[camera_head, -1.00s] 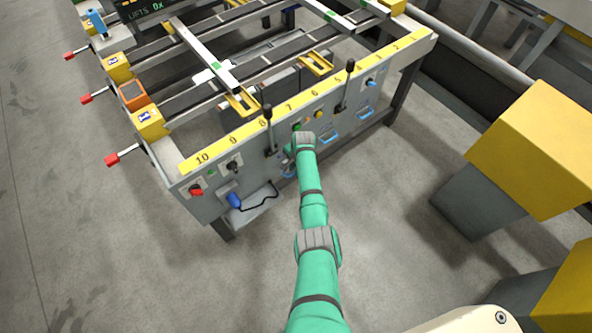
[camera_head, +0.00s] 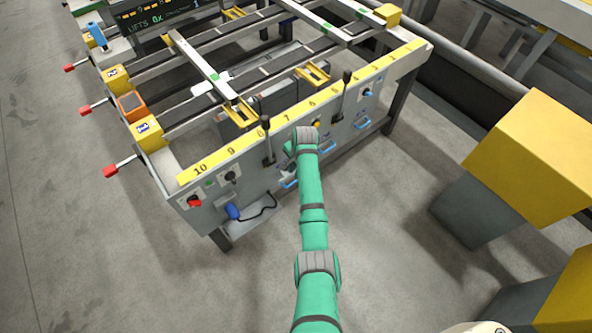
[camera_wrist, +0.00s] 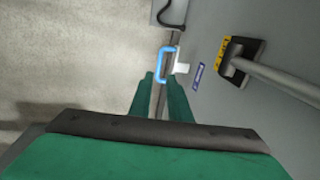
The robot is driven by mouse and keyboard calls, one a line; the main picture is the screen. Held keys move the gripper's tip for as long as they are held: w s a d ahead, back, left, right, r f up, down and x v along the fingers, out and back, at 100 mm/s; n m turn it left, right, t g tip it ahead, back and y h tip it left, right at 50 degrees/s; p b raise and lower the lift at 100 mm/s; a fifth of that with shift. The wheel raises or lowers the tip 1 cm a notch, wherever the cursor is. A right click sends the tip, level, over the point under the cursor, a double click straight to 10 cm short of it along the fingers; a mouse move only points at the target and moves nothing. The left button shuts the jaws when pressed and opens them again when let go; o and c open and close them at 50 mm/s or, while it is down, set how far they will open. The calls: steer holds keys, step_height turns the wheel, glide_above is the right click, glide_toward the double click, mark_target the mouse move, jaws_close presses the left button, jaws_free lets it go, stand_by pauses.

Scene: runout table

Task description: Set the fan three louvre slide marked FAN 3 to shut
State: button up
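A blue slide handle (camera_wrist: 163,65) with a white block stands out from the grey panel in the wrist view. A small blue label (camera_wrist: 197,76) beside it is too small to read, so I cannot confirm FAN 3. In the head view this appears to be the lower left blue handle (camera_head: 290,184), partly behind my wrist.
Two more blue handles, a middle one (camera_head: 327,145) and a right one (camera_head: 362,123), sit along the panel. A black lever (camera_head: 267,140) rises left of my wrist, and another lever (camera_head: 343,95) stands right. A blue tool (camera_head: 232,211) with a cable hangs left.

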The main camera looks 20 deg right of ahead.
steer(key=shift+r, duration=0.55)
